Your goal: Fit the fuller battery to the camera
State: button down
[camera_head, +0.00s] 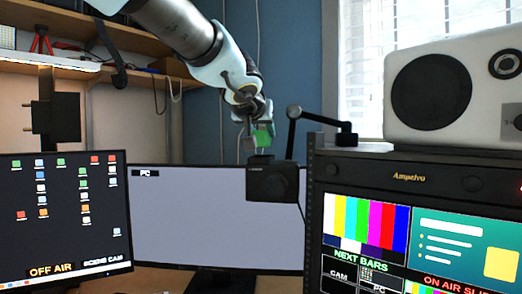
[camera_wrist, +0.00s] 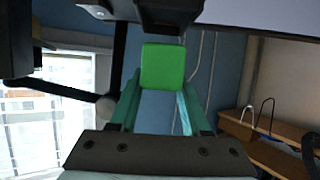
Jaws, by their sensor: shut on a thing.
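A dark block (camera_wrist: 170,12) at the top edge of the wrist view may be part of the camera. The battery's charge marking is not visible.
A black jointed mount (camera_head: 291,130) stands close to the right of my gripper. A rack (camera_head: 410,177) with screens and a white speaker (camera_head: 436,88) fills the right side. Monitors (camera_head: 60,215) stand left and behind (camera_head: 205,200). A wooden shelf (camera_head: 130,40) is upper left.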

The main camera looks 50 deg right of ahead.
aim_at(262, 144)
jog(key=shift+f+b, duration=0.55)
jog(key=shift+f, duration=1.1)
jog(key=shift+f+b, duration=0.2)
jog(key=shift+b, duration=0.1)
jog(key=shift+c, duration=1.8)
grip_release()
jog(key=shift+r, duration=0.1)
jog(key=shift+r+p, duration=0.1)
jog(key=shift+p, duration=0.2)
jog(key=b+v, duration=0.3)
jog(key=v, duration=0.9)
jog(key=shift+b, duration=0.35)
